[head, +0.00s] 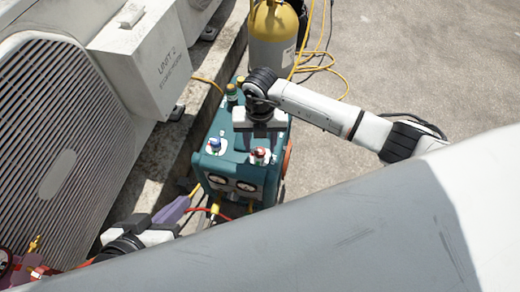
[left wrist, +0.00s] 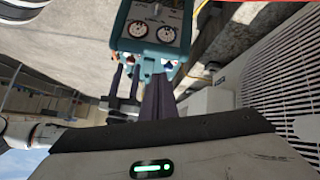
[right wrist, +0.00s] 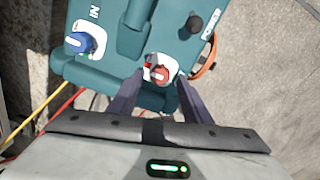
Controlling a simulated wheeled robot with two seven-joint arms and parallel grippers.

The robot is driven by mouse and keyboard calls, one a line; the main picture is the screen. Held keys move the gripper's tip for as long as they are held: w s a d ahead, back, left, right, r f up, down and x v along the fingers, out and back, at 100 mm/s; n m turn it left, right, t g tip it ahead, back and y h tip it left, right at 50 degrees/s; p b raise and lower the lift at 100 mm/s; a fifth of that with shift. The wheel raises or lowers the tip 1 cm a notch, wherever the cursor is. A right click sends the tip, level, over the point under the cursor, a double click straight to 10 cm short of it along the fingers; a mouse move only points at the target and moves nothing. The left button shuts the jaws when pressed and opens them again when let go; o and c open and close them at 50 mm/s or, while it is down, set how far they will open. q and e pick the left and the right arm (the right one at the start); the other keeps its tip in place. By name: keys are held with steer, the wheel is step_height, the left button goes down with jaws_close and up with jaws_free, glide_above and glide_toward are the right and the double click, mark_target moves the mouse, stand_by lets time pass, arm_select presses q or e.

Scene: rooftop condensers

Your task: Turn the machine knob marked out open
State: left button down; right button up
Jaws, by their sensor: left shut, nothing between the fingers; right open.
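The teal machine (head: 230,168) stands on the ground with two gauges on its front. Its red knob (head: 259,154) is at the right of its top, and the blue knob (head: 214,143) is at the left. In the right wrist view, the blue knob (right wrist: 82,42) is marked IN; the marking at the red knob (right wrist: 160,73) is not readable. My right gripper (right wrist: 160,84) is open, with its fingertips on either side of the red knob; contact cannot be told. My left gripper (head: 184,205) is shut and empty, low at the machine's left front.
A grey condenser with a UNIT 2 box (head: 150,60) stands at left on a concrete curb. A yellow-topped cylinder (head: 273,35) and yellow hoses are behind the machine. A black knob (right wrist: 194,23) marked POWER is on the machine. Open ground lies at right.

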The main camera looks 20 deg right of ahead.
arm_select(q)
steer(key=shift+w+d+r, duration=0.1)
steer(key=shift+d+r, duration=0.15)
steer(key=shift+r, duration=0.1)
arm_select(e)
steer(key=shift+f, duration=1)
steer(key=shift+c, duration=0.4)
steer(key=c, duration=1)
steer(key=shift+o, duration=0.2)
